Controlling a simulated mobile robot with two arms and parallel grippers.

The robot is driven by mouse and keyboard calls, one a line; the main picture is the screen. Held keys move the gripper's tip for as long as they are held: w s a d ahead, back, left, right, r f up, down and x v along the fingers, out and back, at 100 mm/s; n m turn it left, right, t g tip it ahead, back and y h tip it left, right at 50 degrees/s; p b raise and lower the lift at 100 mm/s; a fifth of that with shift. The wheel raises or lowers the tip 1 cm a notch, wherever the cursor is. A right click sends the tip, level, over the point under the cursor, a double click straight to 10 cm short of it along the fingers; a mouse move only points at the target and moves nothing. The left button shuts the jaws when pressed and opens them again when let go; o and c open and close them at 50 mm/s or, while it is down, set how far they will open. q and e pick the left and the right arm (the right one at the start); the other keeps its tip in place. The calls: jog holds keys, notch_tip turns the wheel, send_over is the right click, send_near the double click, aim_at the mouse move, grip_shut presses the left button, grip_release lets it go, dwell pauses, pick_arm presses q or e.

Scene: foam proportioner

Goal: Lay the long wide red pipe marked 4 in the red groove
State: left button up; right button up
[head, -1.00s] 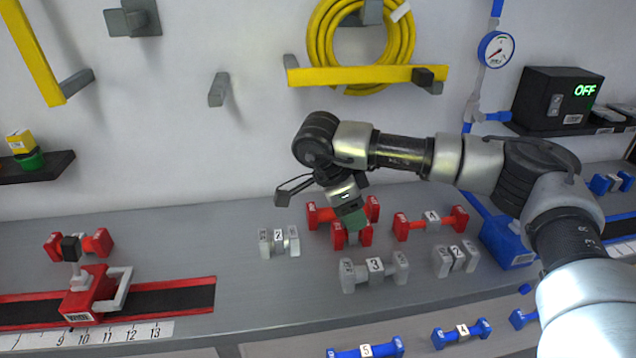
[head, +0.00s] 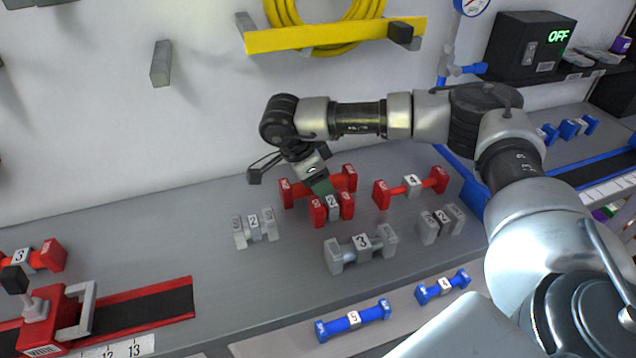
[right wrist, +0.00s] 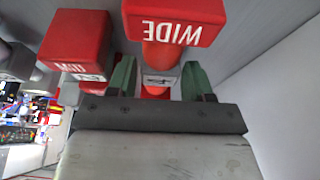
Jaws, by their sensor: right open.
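A red pipe marked 4 (head: 411,187) lies on the grey bench in the head view, right of my right gripper (head: 322,187). The right gripper is open. It hangs over another red pipe (head: 345,180) whose label it hides, just behind a short red pipe marked 2 (head: 333,207). In the right wrist view, the open fingers (right wrist: 157,80) stand either side of a red pipe (right wrist: 176,12) with an end reading WIDE; its number is not readable. The red-edged groove (head: 180,297) lies at lower left. My left gripper is not in view.
A red clamp (head: 45,325) stands at the groove, with a red pipe marked 3 (head: 45,256) behind it. Grey pipes marked 2 (head: 256,226) and 3 (head: 361,247) lie nearby. Blue pipes (head: 353,321) lie at the front. The bench between groove and pipes is clear.

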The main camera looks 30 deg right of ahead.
jog(key=shift+d+f, duration=0.1)
jog(key=c, duration=0.9)
